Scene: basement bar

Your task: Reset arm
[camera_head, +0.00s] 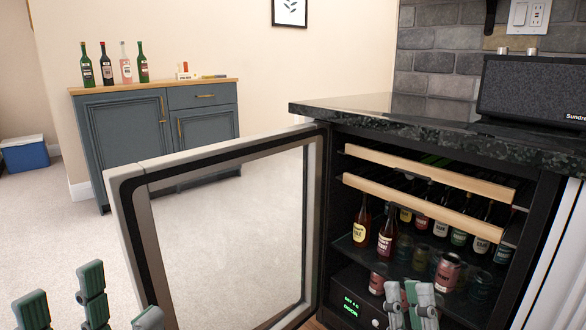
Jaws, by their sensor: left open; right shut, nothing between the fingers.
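My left gripper (90,300) is at the lower left of the head view, with its green-grey fingers spread apart and nothing seen between them. It is in front of and to the left of the open glass fridge door (235,225). My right gripper (410,300) is at the bottom, right of centre, in front of the open drinks fridge (345,262). Its fingers are close together and hold nothing. The lower parts of both arms are outside the frame.
A dark stone counter (390,112) bears a speaker (530,88). A blue-grey cabinet (125,130) with bottles on top stands behind the door.

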